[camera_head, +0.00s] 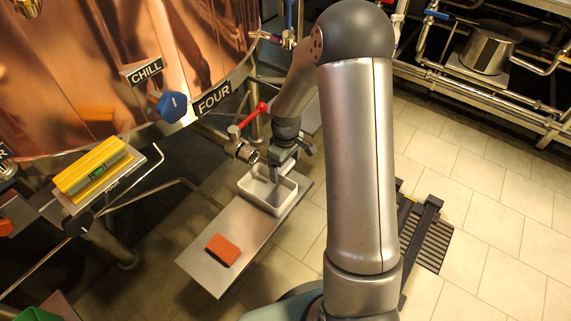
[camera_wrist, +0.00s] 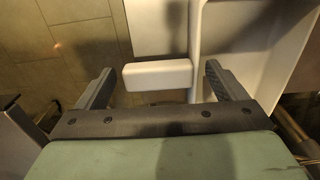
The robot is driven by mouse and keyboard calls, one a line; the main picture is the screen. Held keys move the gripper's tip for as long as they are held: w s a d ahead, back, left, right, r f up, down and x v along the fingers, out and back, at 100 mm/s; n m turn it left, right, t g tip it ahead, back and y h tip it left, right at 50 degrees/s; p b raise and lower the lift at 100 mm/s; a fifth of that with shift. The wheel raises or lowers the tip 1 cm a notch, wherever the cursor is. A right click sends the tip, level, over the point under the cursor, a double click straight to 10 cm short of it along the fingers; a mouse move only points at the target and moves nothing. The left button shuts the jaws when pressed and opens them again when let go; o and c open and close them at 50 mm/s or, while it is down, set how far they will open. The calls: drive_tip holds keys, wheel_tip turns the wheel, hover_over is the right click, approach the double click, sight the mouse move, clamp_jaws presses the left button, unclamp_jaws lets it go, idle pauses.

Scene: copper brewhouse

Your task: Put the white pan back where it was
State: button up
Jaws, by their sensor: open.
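The white pan (camera_head: 270,209) is a rectangular, open-topped tray standing on the metal shelf (camera_head: 232,222) in the head view. My gripper (camera_head: 279,168) reaches down at the pan's far side, partly overlapping it. In the wrist view the white pan (camera_wrist: 197,40) fills the upper right, and a pale block-like grip on it (camera_wrist: 140,77) lies between my two fingers. My gripper (camera_wrist: 162,80) is open, with one finger on each side of that grip and gaps showing. The pan's underside is hidden.
An orange-red block (camera_head: 223,250) lies on the near part of the shelf. A red-handled valve (camera_head: 250,118) and pipe are close left of my gripper. A yellow object (camera_head: 92,170) rests on a plate at left. A steel pot (camera_head: 487,50) stands at upper right.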

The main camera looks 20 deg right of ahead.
wheel_tip(320, 180, up, 12)
drive_tip(key=p, duration=0.4)
drive_tip(key=s+a+r+m, duration=0.1)
drive_tip(key=s+r+m, duration=0.2)
drive_tip(key=s, duration=0.9)
drive_tip(key=s+a+r+m, duration=0.2)
drive_tip(key=s+r+m, duration=0.2)
drive_tip(key=s, duration=0.8)
drive_tip(key=shift+s+a+r+g, duration=0.3)
drive_tip(key=shift+r+g, duration=0.1)
drive_tip(key=shift+r, duration=0.5)
wheel_tip(320, 180, up, 34)
drive_tip(key=a+t+p, duration=0.1)
drive_tip(key=p, duration=3.1)
drive_tip(key=shift+a, duration=0.25)
